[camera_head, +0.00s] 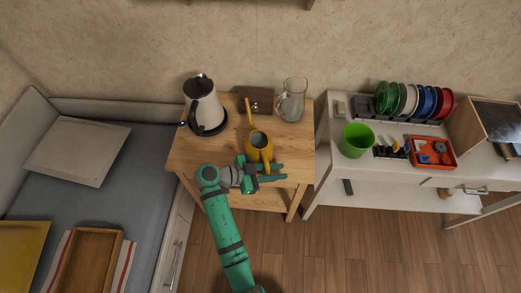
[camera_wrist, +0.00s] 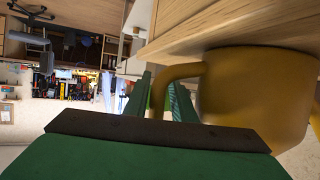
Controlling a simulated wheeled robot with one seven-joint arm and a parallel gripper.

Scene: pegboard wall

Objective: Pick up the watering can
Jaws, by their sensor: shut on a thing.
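The yellow watering can (camera_head: 259,150) is on the wooden side table (camera_head: 215,155), near its front edge, with its long spout pointing toward the wall. My gripper (camera_head: 274,172) is at the can's near side, shut on its handle. In the wrist view the can (camera_wrist: 262,95) fills the right side, and its curved handle (camera_wrist: 172,75) passes between my green fingers (camera_wrist: 160,98). I cannot tell whether the can's base touches the table.
A white kettle (camera_head: 203,105) stands left of the can. A glass pitcher (camera_head: 292,100) and a dark brown box (camera_head: 256,98) are behind it. A bed is on the left.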

